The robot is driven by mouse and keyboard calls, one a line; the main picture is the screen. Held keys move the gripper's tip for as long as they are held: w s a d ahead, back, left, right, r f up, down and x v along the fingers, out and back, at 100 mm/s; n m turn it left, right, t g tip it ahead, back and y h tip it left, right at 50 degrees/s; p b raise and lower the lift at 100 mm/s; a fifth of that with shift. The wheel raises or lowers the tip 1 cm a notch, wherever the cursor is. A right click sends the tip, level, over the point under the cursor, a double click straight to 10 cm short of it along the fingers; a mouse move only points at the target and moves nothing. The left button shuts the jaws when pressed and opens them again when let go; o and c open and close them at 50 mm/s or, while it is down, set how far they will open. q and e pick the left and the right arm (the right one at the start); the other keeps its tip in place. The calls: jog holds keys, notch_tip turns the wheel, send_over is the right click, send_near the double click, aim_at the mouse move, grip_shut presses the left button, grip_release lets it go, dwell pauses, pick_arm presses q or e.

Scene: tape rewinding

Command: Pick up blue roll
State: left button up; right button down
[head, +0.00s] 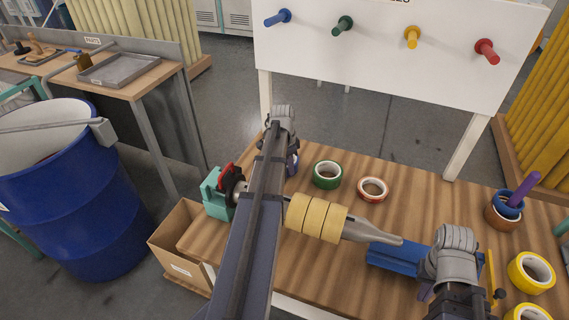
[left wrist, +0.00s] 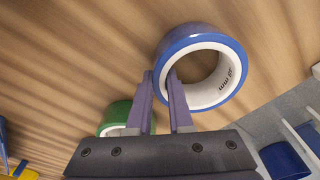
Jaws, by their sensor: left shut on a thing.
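The blue roll (left wrist: 192,42) is a ring of blue tape with a white core. My left gripper (left wrist: 160,78) has its purple fingers on either side of the roll's wall, one inside the core and one outside, and is shut on it. I cannot tell whether the roll touches the table. In the head view my left gripper (head: 292,164) is over the far left of the table, and the arm hides the blue roll. My right gripper (head: 428,292) is at the table's right front beside a blue block; its fingers are mostly hidden.
A green roll (head: 327,175) and a red-and-white roll (head: 373,189) lie right of my left gripper. A spindle with tan rolls (head: 316,217) crosses the table. Yellow rolls (head: 531,272) lie at the right. A white board (head: 390,60) with coloured pegs stands behind.

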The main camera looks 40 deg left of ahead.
pick_arm(q)
jog(key=shift+r, duration=0.1)
grip_shut()
pick_arm(e)
jog(key=shift+r, duration=0.1)
